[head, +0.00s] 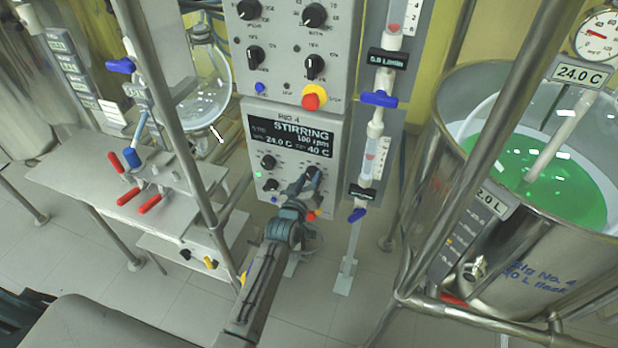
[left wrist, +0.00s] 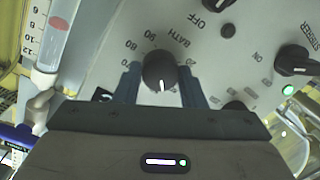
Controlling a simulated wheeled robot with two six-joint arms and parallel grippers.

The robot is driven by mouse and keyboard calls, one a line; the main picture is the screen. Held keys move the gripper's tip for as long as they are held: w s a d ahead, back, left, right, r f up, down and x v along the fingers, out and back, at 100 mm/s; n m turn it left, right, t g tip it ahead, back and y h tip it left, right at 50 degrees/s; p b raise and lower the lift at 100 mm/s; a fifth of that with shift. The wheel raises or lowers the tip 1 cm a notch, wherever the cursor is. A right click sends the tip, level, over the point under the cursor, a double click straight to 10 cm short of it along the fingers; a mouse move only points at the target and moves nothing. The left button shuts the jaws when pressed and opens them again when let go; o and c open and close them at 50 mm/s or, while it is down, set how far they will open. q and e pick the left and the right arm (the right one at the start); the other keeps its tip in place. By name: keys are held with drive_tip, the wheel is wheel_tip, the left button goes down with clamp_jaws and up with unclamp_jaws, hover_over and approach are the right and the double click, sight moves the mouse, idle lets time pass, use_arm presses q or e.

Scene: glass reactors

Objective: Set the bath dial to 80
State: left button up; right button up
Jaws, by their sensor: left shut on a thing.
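The bath dial (left wrist: 160,72) is a round black knob under the printed word BATH in the left wrist view. Its white pointer line points down in that view, toward my gripper's body. My left gripper (left wrist: 159,88) has one blue-grey finger on each side of the knob and is shut on it. In the head view my left gripper (head: 314,181) reaches the lower control box (head: 335,165) and mostly covers the dial. The box's display (head: 291,138) reads STIRRING, 100 rpm, 24.0 C and 40 C. My right gripper is not in view.
Other black knobs (head: 268,162) sit left of the dial on the box. A red-capped yellow button (head: 314,97) is on the upper panel. A flow tube (head: 372,150) stands right of the box. Metal frame poles (head: 480,150) and a steel tank with green liquid (head: 540,250) are at right.

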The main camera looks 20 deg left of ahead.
use_arm(q)
drive_tip(key=shift+f+m, duration=0.1)
drive_tip(key=shift+m, duration=0.8)
drive_tip(key=m, duration=0.2)
drive_tip(key=shift+f+m+y, duration=0.1)
drive_tip(key=shift+m+y, duration=0.2)
drive_tip(key=m+b, duration=0.1)
drive_tip(key=m, duration=0.3)
drive_tip(key=shift+d+y, duration=0.1)
drive_tip(key=shift+y, duration=0.2)
drive_tip(key=m+b, duration=0.1)
drive_tip(key=m, duration=0.3)
drive_tip(key=shift+m+t, duration=0.3)
drive_tip(key=m, duration=0.3)
drive_tip(key=shift+f+m+b, duration=0.1)
drive_tip(key=shift+m+b, duration=0.2)
drive_tip(key=shift+b, duration=0.1)
drive_tip(key=m, duration=0.3)
drive_tip(key=shift+m+t, duration=0.3)
drive_tip(key=m, duration=0.2)
drive_tip(key=shift+m+b, duration=0.3)
drive_tip(key=shift+b, duration=0.1)
drive_tip(key=shift+m, duration=1.8)
drive_tip(key=shift+m+t, duration=0.3)
